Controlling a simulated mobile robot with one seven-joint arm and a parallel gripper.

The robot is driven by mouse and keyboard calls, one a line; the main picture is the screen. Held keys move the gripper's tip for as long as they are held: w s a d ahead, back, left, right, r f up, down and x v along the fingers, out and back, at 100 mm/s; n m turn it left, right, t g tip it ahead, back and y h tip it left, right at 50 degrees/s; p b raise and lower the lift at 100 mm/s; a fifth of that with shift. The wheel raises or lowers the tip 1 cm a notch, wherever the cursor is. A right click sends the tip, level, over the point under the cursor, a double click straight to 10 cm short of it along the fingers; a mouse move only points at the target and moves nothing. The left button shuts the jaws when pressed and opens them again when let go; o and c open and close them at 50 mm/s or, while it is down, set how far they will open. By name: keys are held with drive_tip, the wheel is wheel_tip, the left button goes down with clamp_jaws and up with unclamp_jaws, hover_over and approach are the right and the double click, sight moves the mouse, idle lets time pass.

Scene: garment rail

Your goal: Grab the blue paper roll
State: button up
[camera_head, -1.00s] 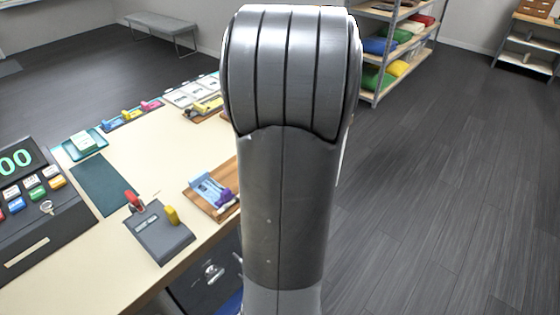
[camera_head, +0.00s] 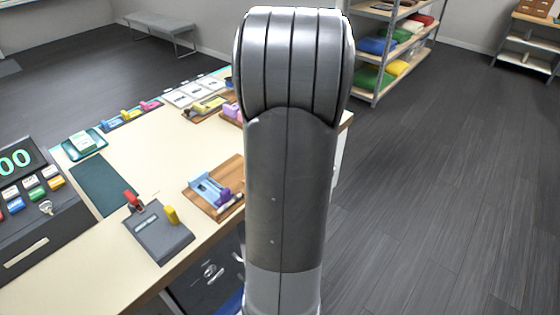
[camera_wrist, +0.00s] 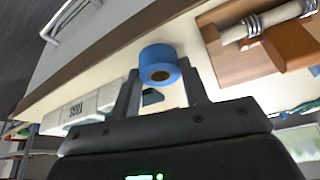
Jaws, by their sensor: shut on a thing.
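The blue paper roll (camera_wrist: 158,56) shows in the wrist view, with a brown core facing the camera. My gripper (camera_wrist: 160,80) has its two dark fingers on either side of the roll and is shut on it. The pale counter top (camera_wrist: 120,78) lies behind the roll; I cannot tell whether the roll touches it. In the head view my own arm hides the gripper and the roll.
On the counter (camera_head: 150,150) stand a cash register (camera_head: 40,205), a dark grey device (camera_head: 158,232) with red and yellow parts, and a wooden board (camera_head: 228,172) with a light blue and purple item. Shelves with coloured bundles (camera_head: 390,60) stand behind. The floor at right is clear.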

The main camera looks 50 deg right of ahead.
drive_tip(key=c, duration=0.3)
